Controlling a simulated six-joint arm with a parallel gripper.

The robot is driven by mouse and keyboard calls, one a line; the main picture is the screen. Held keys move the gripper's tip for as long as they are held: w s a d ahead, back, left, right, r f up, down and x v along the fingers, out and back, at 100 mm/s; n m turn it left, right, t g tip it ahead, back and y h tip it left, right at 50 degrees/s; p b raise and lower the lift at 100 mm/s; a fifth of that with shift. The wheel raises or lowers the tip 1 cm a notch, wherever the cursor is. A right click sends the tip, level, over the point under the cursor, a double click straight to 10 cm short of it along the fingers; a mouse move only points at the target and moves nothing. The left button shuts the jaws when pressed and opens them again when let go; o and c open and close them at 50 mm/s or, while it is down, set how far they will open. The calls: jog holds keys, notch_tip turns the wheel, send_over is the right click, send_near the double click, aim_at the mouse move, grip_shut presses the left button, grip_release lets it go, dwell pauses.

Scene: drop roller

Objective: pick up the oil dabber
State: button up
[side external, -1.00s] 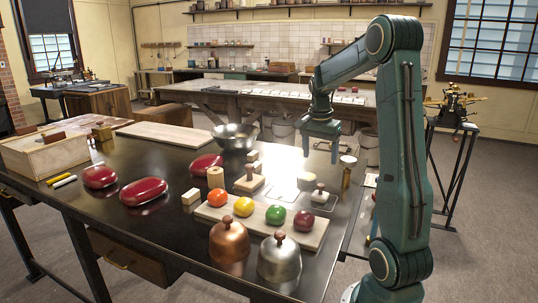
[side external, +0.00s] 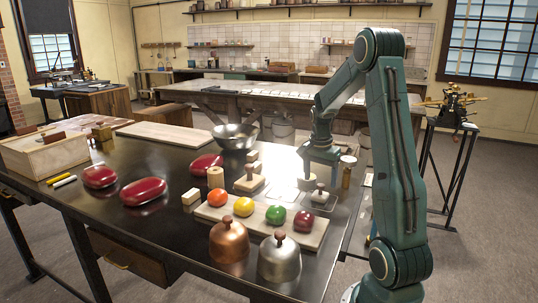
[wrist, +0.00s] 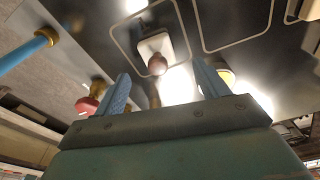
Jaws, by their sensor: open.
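A small pale block with a round knob on top, which I take for the oil dabber (side external: 319,197), sits upright inside an outlined square at the right end of the dark bench. In the wrist view the oil dabber (wrist: 153,46) shows beyond my fingertips, its brownish knob towards me. My gripper (side external: 321,178) points down just above and behind it in the side view. In the wrist view my gripper (wrist: 162,82) has its two blue fingers apart, with no object gripped between them.
A brass bottle (side external: 346,177) with a pale top stands close to the right of my gripper. A wooden block with a knob (side external: 250,180) is to the left. A board with coloured balls (side external: 260,221) and two metal domes (side external: 279,257) lie nearer the camera.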

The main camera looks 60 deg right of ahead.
aim_at(321, 184)
jog(key=shift+f, duration=0.25)
jog(key=shift+f, duration=0.1)
jog(key=shift+s+d+f, duration=0.1)
jog(key=shift+d+f, duration=0.1)
jog(key=shift+f, duration=1.05)
jog(key=shift+s+d+f, duration=0.1)
jog(key=shift+d+f, duration=0.05)
jog(key=shift+f, duration=1.05)
jog(key=shift+c, duration=0.2)
jog(key=c, duration=1)
